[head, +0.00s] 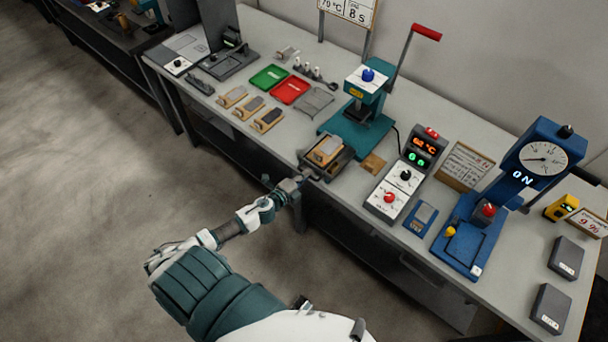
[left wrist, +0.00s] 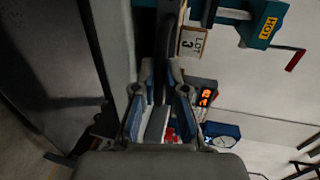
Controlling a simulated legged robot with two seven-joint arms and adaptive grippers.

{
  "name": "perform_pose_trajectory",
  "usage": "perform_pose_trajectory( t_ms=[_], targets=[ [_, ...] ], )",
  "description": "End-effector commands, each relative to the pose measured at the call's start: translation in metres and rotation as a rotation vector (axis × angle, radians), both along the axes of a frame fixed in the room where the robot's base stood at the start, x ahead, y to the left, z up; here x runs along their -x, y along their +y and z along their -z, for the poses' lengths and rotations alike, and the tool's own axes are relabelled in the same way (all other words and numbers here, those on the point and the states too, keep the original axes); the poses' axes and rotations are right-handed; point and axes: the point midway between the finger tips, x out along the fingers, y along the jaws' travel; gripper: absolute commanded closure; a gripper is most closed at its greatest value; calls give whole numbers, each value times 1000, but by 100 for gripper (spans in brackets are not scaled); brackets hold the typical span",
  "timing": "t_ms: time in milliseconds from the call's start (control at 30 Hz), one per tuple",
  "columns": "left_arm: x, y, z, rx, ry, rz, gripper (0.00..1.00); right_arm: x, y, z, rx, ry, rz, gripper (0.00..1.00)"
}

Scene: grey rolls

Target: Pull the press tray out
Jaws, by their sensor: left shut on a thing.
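The teal press (head: 367,100) with a blue knob and a raised red lever (head: 426,33) stands on the bench. Its dark grey press tray (head: 341,166) is in front of the teal base, at the bench's front edge, and carries a tan and grey piece (head: 326,149). My left gripper (head: 301,179) is at the tray's front, shut on its handle. In the left wrist view the blue-grey fingers (left wrist: 160,90) stand on either side of a dark bar. The exact grip is partly hidden. My right gripper is not in view.
A control box (head: 392,193) with red digits is right of the tray, and a blue gauge press (head: 470,235) stands farther right. Green (head: 268,77) and red (head: 289,90) trays and several small wooden-based pieces lie left. Open floor lies before the bench.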

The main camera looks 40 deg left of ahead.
Motion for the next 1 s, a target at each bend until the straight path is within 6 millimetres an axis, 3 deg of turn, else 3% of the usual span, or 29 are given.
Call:
perform_pose_trajectory(
  t_ms=[100,133,200,233,633,1000],
  targets=[
    [3,-9,5,11,8,17,100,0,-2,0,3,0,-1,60],
    [3,-9,5,11,8,17,84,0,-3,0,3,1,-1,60],
    [3,-8,5,10,9,15,66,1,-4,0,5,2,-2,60],
    [3,-8,5,10,8,14,63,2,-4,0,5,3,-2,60],
    [9,0,4,11,6,9,63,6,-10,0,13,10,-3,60],
    [81,2,-11,9,10,9,63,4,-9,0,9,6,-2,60]
  ],
)
